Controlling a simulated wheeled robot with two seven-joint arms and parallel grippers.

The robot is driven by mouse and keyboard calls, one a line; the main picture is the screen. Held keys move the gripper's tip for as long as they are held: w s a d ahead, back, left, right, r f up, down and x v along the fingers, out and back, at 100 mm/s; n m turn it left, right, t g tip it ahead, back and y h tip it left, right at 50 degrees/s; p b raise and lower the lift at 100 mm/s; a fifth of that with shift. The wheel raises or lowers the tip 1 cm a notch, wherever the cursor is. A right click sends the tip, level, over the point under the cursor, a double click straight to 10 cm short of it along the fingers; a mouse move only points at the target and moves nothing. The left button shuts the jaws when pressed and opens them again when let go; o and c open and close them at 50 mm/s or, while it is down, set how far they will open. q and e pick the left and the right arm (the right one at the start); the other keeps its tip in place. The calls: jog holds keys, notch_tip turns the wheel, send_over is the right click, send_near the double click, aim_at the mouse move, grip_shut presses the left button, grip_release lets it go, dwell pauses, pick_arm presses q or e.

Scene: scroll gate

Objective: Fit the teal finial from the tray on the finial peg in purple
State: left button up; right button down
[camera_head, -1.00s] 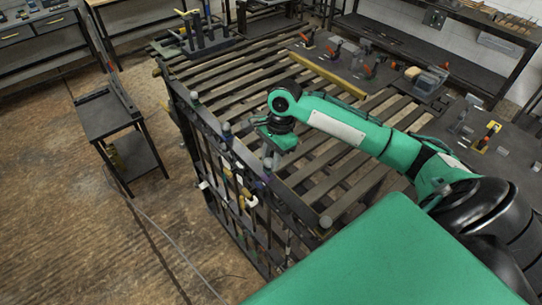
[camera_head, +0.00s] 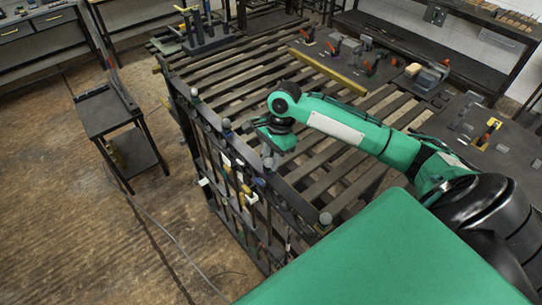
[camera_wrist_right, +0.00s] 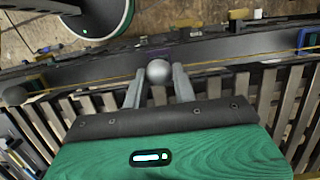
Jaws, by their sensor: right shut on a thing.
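My right gripper (camera_head: 268,157) reaches down over the top rail of the dark gate (camera_head: 246,157). In the right wrist view its two fingers (camera_wrist_right: 158,80) are closed on a round-topped finial (camera_wrist_right: 158,70), which looks grey; no teal shows on it. A small purple patch (camera_wrist_right: 160,53) shows on the rail just beyond the ball. The finial's lower end is hidden, so I cannot tell whether it sits on a peg. My left gripper is not in view.
Other grey ball finials stand along the rail, at the far end (camera_head: 194,92), nearer (camera_head: 226,124) and at the near end (camera_head: 325,218). A slatted bench (camera_head: 320,130) lies to the right. A small dark side table (camera_head: 108,115) stands left over open floor.

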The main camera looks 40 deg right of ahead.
jog(key=shift+f, duration=0.3)
jog(key=c, duration=1)
grip_release()
jog(key=shift+c, duration=0.2)
jog(key=shift+d+r, duration=0.15)
jog(key=shift+r, duration=0.3)
jog(key=b+v, duration=0.4)
jog(key=v, duration=0.9)
